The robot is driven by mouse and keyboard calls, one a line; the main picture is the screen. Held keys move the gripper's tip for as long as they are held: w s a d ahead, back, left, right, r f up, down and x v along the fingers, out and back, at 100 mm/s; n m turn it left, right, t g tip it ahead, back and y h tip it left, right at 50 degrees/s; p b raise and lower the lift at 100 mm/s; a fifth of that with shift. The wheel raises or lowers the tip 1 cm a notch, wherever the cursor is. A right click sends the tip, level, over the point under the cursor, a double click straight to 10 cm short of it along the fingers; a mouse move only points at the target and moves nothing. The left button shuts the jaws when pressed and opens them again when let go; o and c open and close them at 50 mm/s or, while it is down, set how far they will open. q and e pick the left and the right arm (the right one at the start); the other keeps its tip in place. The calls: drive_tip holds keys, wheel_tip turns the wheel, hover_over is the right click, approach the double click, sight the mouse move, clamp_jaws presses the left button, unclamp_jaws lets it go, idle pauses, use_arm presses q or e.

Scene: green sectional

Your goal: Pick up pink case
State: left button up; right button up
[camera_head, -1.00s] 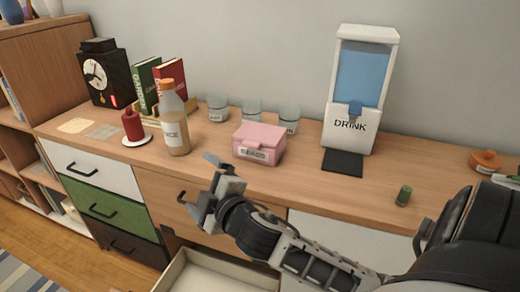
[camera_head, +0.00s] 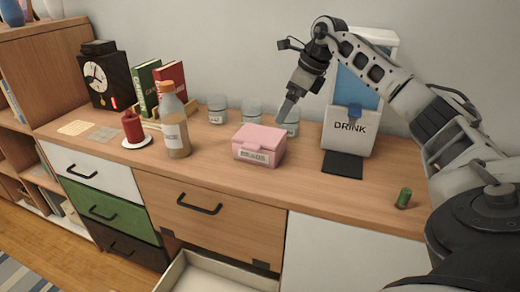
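The pink case (camera_head: 259,145) sits closed on the wooden sideboard, with a white label on its front. My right gripper (camera_head: 287,108) hangs above and behind the case's right side, pointing down and slightly left. It is apart from the case and seen edge-on, so its finger gap does not show. Nothing is visibly held in it. My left gripper is not in view.
Several glass jars (camera_head: 217,109) stand behind the case. A juice bottle (camera_head: 175,130) and red candle (camera_head: 133,126) are left of it. A drink dispenser (camera_head: 348,128) is at right, partly behind my arm. An open drawer (camera_head: 215,274) juts out below the sideboard (camera_head: 340,190).

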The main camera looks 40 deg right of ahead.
sight(267, 147)
drive_tip(key=x, duration=1.5)
drive_tip(key=shift+f, duration=0.35)
drive_tip(key=c, duration=1)
drive_tip(key=shift+c, duration=0.2)
drive_tip(key=shift+r, duration=0.25)
